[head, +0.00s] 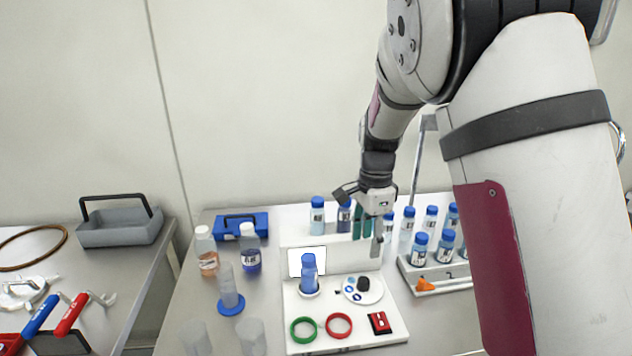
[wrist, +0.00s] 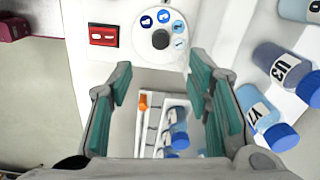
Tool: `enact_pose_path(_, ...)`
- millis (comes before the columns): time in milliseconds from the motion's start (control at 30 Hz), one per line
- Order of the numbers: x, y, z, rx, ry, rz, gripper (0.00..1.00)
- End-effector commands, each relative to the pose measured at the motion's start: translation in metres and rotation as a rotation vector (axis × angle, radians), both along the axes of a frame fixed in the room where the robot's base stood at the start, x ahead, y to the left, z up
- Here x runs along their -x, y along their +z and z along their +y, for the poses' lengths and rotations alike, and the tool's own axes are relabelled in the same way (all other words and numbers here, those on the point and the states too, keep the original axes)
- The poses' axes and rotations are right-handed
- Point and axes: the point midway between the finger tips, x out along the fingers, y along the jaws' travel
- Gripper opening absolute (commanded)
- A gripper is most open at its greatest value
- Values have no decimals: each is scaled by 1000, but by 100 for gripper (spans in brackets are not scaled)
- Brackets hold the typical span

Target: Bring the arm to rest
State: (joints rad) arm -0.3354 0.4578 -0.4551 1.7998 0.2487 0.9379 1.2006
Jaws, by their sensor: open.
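My gripper (head: 372,222) is open and empty in the head view, held above the back of the white station on the bench. In the wrist view its two teal-padded fingers (wrist: 160,103) stand wide apart with nothing between the pads. My arm reaches down from the upper right of the head view.
Several labelled bottles (head: 420,247) fill the right side. A blue case (head: 240,224) and clear cylinders (head: 253,338) are left. The space above the bench's left is free.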

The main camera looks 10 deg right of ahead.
Motion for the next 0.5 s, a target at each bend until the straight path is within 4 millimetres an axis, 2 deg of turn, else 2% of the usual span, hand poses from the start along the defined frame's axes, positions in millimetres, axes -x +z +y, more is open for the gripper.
enact_pose_path(167, 24, 35, 0, -41, 124, -47, 45)
enact_pose_path(300, 58, 71, 2, -68, 302, -110, 45)
enact_pose_path(500, 112, 113, 4, -59, 571, -207, 45)
